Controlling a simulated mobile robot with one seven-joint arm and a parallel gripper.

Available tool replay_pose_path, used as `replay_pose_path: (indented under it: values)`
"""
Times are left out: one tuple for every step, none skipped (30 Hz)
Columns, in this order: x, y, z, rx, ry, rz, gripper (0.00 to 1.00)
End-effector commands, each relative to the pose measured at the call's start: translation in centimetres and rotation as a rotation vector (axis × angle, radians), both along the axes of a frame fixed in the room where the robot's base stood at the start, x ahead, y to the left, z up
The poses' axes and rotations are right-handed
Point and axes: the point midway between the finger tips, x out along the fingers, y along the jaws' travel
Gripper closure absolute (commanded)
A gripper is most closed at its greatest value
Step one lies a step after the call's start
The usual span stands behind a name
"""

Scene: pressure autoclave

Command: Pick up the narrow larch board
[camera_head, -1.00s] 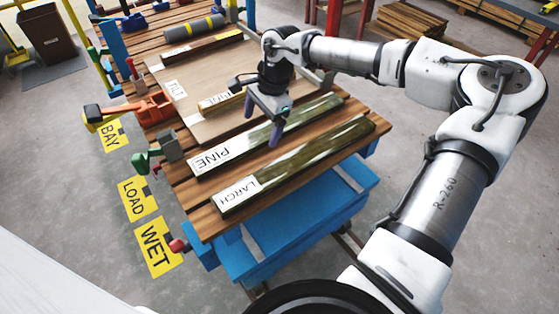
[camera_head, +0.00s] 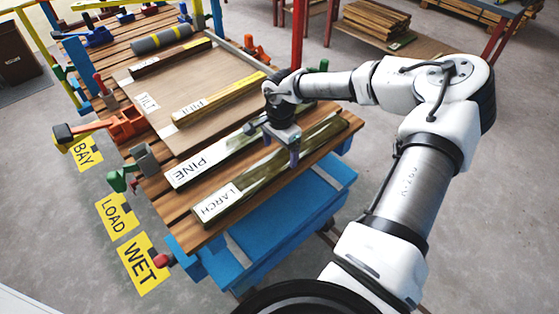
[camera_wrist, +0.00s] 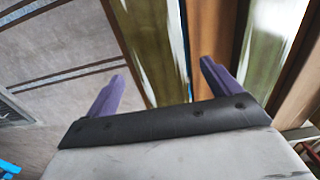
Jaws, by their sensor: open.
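The board labelled LARCH (camera_head: 275,168) lies along the near edge of the slatted bench top. It is brown and greenish with pale glossy streaks, and its white label is at the left end. My gripper (camera_head: 282,147) hangs over its middle, fingers pointing down, open and empty. In the wrist view the larch board (camera_wrist: 155,40) runs between the two purple fingers of my gripper (camera_wrist: 162,70). The fingers seem to be above it; I cannot tell the exact height. My gripper hides part of the board in the head view.
A similar board labelled PINE (camera_head: 215,162) lies parallel just behind the larch board. A smaller pine piece (camera_head: 215,98) and a dark piece (camera_head: 172,57) lie on a tan panel (camera_head: 165,115). Clamps, including an orange one (camera_head: 125,122), line the bench's left side.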

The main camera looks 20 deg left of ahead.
Motion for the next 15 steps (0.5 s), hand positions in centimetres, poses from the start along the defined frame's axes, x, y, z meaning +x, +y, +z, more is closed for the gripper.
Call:
replay_pose_path:
  values:
    - [-0.2,0.1,-0.6,-0.001,0.003,0.002,0.11]
    - [-0.3,0.1,-1.1,-0.001,0.003,0.002,0.11]
    - [-0.3,0.1,-1.8,-0.001,0.004,0.001,0.11]
    - [-0.3,0.1,-2.2,-0.001,0.003,0.001,0.11]
    - [-0.2,0.1,-2.6,0.0,0.001,0.001,0.11]
    - [-0.2,0.1,-3.0,-0.001,0.001,0.001,0.11]
    - [-0.2,0.1,-3.2,-0.001,0.001,0.001,0.11]
    - [-0.2,0.1,-3.4,-0.001,0.001,0.001,0.11]
    - [-0.2,0.1,-3.5,-0.001,0.001,0.001,0.11]
    - [-0.2,0.1,-3.6,0.0,0.0,0.001,0.11]
    - [-0.2,0.1,-3.6,0.0,0.0,0.001,0.11]
    - [-0.2,0.1,-3.6,0.0,0.0,0.0,0.11]
    - [-0.2,0.1,-3.6,0.0,0.0,0.0,0.11]
    - [-0.2,0.1,-3.6,0.0,0.0,0.0,0.11]
    - [-0.2,0.1,-3.6,0.0,0.0,0.0,0.11]
